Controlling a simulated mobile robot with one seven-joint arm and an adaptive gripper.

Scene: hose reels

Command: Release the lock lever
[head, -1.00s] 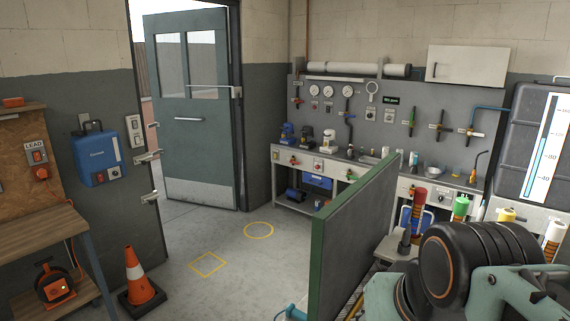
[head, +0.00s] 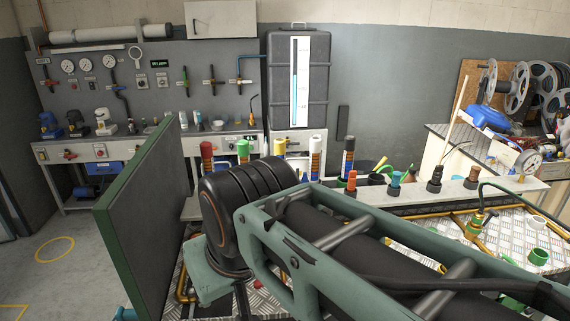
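Several grey metal hose reels (head: 512,84) stand at the right edge in the head view, in front of a wooden board. A blue rounded object (head: 488,117), perhaps another reel, lies on the white bench in front of them. I cannot make out a lock lever on any of these; they are small and partly cut off by the frame. My arm's green and black links cross the foreground, but my gripper is not in view.
A green-edged partition (head: 140,190) stands left of my arm. A rack with several coloured-capped tubes (head: 278,147) and fittings runs behind my arm, above a checker-plate surface (head: 510,243). Open floor lies at the left.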

